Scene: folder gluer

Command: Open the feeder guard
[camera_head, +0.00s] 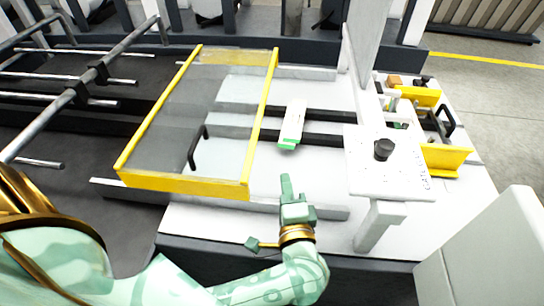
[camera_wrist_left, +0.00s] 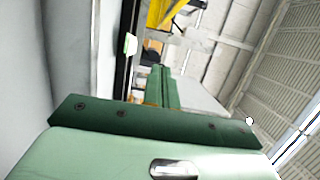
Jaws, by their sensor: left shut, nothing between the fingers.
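The feeder guard is a clear panel in a yellow frame (camera_head: 185,182), lying over the feeder bed in the head view. A black bar handle (camera_head: 197,147) stands on its near part. My left gripper (camera_head: 287,188) is shut and empty, to the right of the guard's near right corner and apart from the handle. Its closed fingers also show in the left wrist view (camera_wrist_left: 161,88). A yellow bar (camera_wrist_left: 160,12) shows beyond them there; I cannot tell whether it belongs to the guard. My right gripper is out of view.
A white and green carton (camera_head: 292,124) lies on the bed right of the guard. A white plate with a black knob (camera_head: 383,150) stands further right, beside yellow brackets (camera_head: 445,158). Metal rails (camera_head: 75,90) cross the dark area at left.

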